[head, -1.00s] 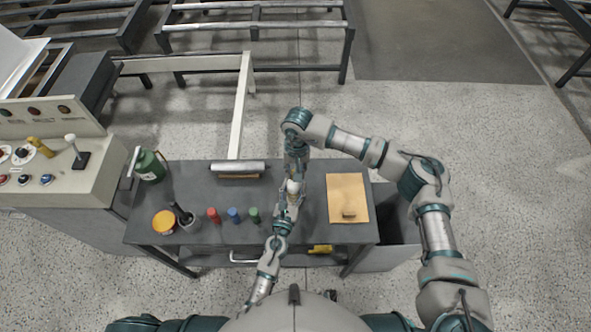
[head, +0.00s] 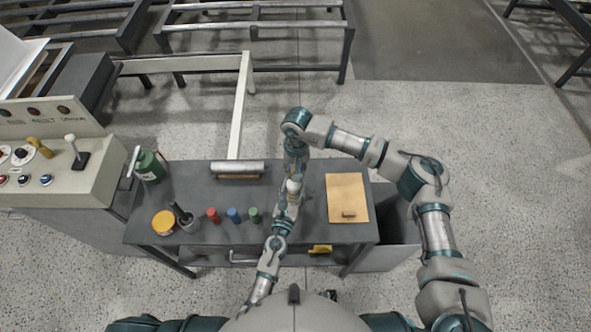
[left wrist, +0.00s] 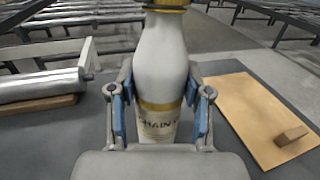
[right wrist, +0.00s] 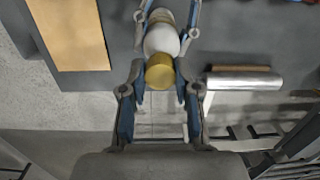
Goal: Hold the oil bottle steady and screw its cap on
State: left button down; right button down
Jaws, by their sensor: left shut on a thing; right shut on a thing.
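The white oil bottle (left wrist: 163,60) has a gold band and a printed label and stands upright in the left wrist view. My left gripper (left wrist: 160,105) is shut around its body; it also shows in the head view (head: 287,200). In the right wrist view, the gold cap (right wrist: 160,72) is at the neck end of the bottle (right wrist: 160,40). My right gripper (right wrist: 160,85) is shut on the cap, from above the bottle. The cap covers the neck, so I cannot tell how far the threads are engaged.
The dark workbench (head: 200,255) holds a roller (head: 238,167), red (head: 212,215), blue (head: 233,215) and green (head: 254,215) cylinders, an orange-topped tin (head: 164,223) and a green can (head: 150,166). A tan mat (head: 347,190) with a small block lies right. A control console (head: 60,180) stands left.

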pick_arm(q)
jog(key=shift+w+a+r, duration=0.1)
jog(key=shift+w+a, duration=0.05)
jog(key=shift+a, duration=0.3)
pick_arm(e)
jog(key=shift+w+d+f, duration=0.15)
jog(key=shift+d+f, duration=0.1)
jog(key=shift+d, duration=0.25)
jog(key=c, duration=0.8)
grip_release()
jog(key=shift+c, duration=0.2)
pick_arm(q)
jog(key=shift+d, duration=0.1)
pick_arm(e)
jog(key=shift+a, duration=0.15)
pick_arm(q)
jog(key=shift+d, duration=0.15)
pick_arm(e)
jog(key=shift+a+r, duration=0.2)
jog(key=shift+r, duration=2.25)
jog(key=o, duration=0.6)
jog(key=shift+c, duration=0.2)
